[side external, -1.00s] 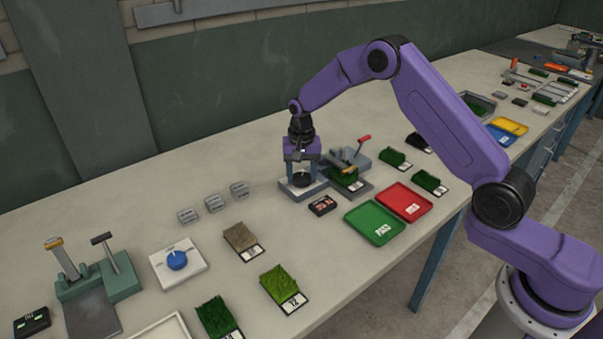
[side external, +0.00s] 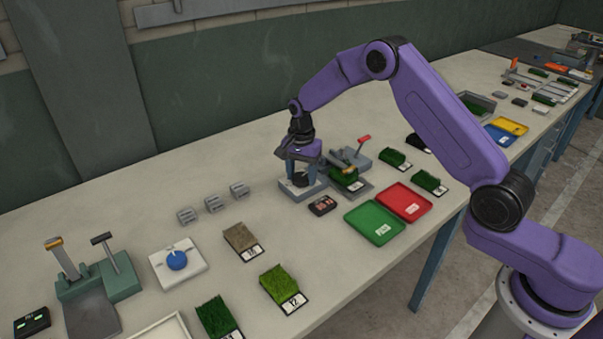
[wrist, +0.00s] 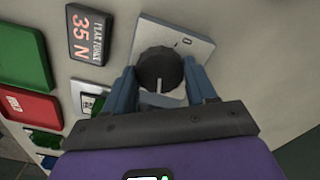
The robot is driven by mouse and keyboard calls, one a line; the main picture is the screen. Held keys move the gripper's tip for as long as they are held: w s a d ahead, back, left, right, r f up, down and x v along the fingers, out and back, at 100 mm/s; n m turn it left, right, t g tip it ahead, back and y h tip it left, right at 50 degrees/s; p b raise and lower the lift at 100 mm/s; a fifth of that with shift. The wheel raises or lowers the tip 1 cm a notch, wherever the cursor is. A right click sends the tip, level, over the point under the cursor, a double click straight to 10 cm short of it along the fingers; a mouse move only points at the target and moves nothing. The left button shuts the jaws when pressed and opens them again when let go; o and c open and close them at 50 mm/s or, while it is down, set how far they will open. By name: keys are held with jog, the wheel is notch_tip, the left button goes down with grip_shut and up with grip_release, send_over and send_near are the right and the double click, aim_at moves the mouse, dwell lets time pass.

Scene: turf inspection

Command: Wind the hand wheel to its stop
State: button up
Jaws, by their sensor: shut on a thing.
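The hand wheel (wrist: 158,66) is a dark, ribbed round knob with a pale pointer line, set on a light grey base plate (wrist: 202,50). In the wrist view the line points toward the bottom of the picture, toward my gripper body. My gripper (wrist: 163,78) has its two blue fingers on opposite sides of the wheel, shut on it. In the side view my gripper (side external: 301,180) stands over the grey base, and the fingers partly hide the wheel.
A black display (wrist: 91,34) reading 35 N lies beside the base. Green (side external: 374,226) and red (side external: 401,205) trays lie in front. The bench to the left has three small grey blocks (side external: 213,204).

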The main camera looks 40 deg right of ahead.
aim_at(301, 177)
jog(key=o, duration=1)
jog(key=shift+o, duration=0.2)
notch_tip(301, 177, up, 18)
jog(key=shift+f, duration=0.25)
